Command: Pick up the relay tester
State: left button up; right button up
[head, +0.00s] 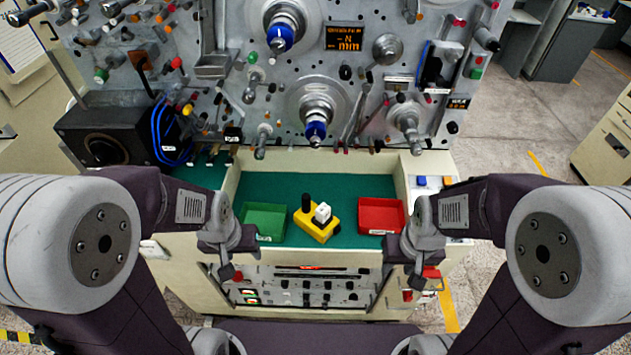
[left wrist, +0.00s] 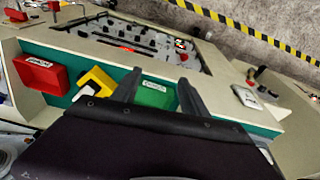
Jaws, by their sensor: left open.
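The relay tester (head: 318,228) appears to be the yellow block with a black knob and a white part on top. It sits on the green mat (head: 322,184) between a green tray (head: 264,222) and a red tray (head: 381,215). In the left wrist view the yellow block (left wrist: 97,80) is left of my fingers, partly hidden by one. My left gripper (head: 229,273) is open and empty near the green tray, apart from the tester; its fingers (left wrist: 160,92) frame that tray in the wrist view. My right gripper (head: 418,279) is right of the red tray; its jaw opening is unclear.
A tall grey machine panel (head: 330,70) with spindles and knobs stands behind the mat. A black box (head: 104,143) with blue cables is at left. A front panel (head: 300,288) with switches lies below the mat. The mat behind the trays is clear.

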pick_arm(q)
jog(key=w+r+m+t+b, duration=0.1)
jog(key=w+r+t, duration=0.25)
jog(key=w, duration=0.55)
jog(key=m+t+h+b, duration=0.6)
jog(key=b, duration=1.1)
send_over(303, 202)
jog(key=s+a, duration=0.2)
jog(key=s, duration=0.2)
notch_tip(303, 202, down, 6)
jog(key=f, duration=0.1)
jog(key=shift+h, duration=0.3)
notch_tip(303, 202, down, 5)
jog(key=b, duration=0.5)
jog(key=shift+w+f, duration=0.15)
